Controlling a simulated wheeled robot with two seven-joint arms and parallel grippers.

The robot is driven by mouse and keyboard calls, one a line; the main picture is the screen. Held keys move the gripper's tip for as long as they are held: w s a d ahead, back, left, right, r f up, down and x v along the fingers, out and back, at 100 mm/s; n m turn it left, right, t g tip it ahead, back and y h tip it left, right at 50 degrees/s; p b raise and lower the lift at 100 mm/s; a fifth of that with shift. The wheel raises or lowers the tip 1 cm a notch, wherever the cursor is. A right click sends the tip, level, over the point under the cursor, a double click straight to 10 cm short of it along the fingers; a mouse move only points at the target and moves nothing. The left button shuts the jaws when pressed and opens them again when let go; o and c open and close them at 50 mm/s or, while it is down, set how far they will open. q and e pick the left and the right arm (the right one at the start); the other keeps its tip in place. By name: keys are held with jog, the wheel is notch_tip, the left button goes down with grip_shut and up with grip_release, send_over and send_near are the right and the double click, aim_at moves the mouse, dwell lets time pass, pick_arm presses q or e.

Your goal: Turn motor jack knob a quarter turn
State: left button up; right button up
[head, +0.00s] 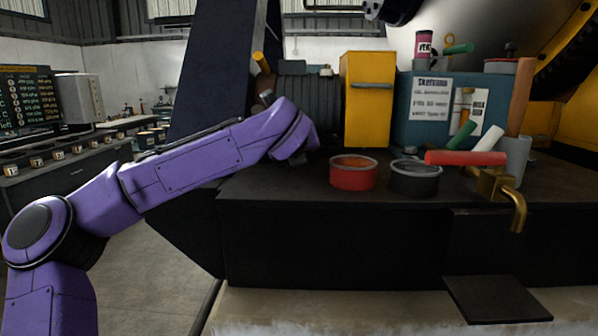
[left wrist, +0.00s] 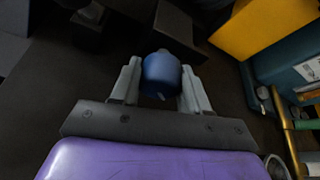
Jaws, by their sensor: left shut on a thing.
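A round blue knob (left wrist: 162,72) shows in the left wrist view, between the two pale fingers of my left gripper (left wrist: 161,80). The fingers are shut on its sides. I take it to be the motor jack knob; no mark on it shows how far it is turned. In the head view my purple left arm reaches to the left end of the dark bench (head: 270,190), beside a dark ribbed motor (head: 305,110). The arm's end hides the fingers and the knob there. My right gripper is in neither view.
A yellow cabinet (head: 367,100) stands right of the motor. A red round tin (head: 353,173) and a dark tin (head: 415,178) sit near the bench's front. A brass tap (head: 512,200) juts over the edge. A dark slanted panel (head: 210,75) rises behind my arm.

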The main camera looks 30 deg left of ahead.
pick_arm(q)
jog(key=n+b, duration=0.1)
jog(key=b, duration=0.3)
jog(key=n+t+h+b, duration=0.1)
jog(key=n+b, duration=0.1)
jog(key=b, duration=0.2)
jog(key=n+t+h+b, duration=0.1)
jog(key=n+b, duration=0.1)
jog(key=b, duration=0.2)
jog(key=shift+a+f, duration=0.1)
jog(key=shift+f, duration=0.2)
jog(key=shift+r+n+t+h+b, duration=0.35)
jog(key=shift+n+t+b, duration=0.25)
jog(key=shift+n+b, duration=0.35)
jog(key=o, duration=1)
jog(key=b+v, duration=0.2)
jog(key=v, duration=0.8)
jog(key=shift+s, duration=0.25)
